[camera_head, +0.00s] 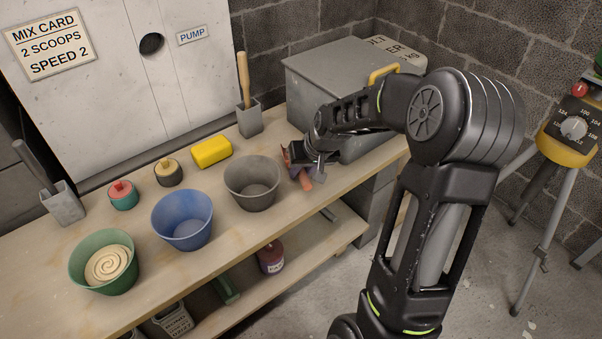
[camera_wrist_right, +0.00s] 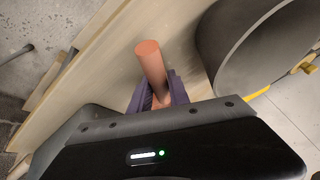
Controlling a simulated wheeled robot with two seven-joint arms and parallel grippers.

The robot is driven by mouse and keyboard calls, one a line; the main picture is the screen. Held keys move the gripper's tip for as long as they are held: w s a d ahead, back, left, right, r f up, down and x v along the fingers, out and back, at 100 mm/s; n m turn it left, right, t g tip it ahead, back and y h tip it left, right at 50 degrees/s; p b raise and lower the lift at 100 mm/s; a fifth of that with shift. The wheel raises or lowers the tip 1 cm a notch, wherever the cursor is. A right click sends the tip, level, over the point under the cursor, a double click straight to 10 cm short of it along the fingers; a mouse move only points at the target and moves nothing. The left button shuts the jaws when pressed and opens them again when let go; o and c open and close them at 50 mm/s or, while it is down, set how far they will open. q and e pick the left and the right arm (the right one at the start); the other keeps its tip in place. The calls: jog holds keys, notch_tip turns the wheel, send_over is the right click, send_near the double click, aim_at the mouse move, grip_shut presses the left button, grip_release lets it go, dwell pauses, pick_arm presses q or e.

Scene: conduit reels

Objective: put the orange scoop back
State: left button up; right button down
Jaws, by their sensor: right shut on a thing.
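My right gripper (camera_head: 298,164) is over the right part of the bench, in front of the grey lidded bin and just right of the grey bowl. Its purple-padded fingers are shut on the orange scoop (camera_head: 306,182). In the right wrist view, the scoop's round orange handle (camera_wrist_right: 151,62) sticks out between the fingers (camera_wrist_right: 158,95). The rest of the scoop is hidden by the fingers and wrist, and I cannot tell whether it touches the bench. The grey bin (camera_head: 315,75) stands at the back right, its front partly hidden by my arm. My left gripper is out of view.
The grey bowl (camera_head: 252,190) is close beside the gripper. A blue bowl (camera_head: 182,230), a green bowl (camera_head: 122,280) with batter, a yellow block (camera_head: 211,151) and two small lidded pots stand leftward. Grey holders with handled tools (camera_head: 249,118) stand at the back and left. A bag (camera_head: 400,58) is behind the bin.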

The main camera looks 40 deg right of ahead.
jog(key=shift+f, duration=0.3)
jog(key=shift+f, duration=0.15)
jog(key=c, duration=1.7)
grip_release()
jog(key=shift+f, duration=0.1)
jog(key=o, duration=0.5)
jog(key=shift+c, duration=0.2)
jog(key=shift+r, duration=0.5)
jog(key=p+v, duration=0.2)
jog(key=v, duration=0.9)
jog(key=shift+s+r, duration=0.25)
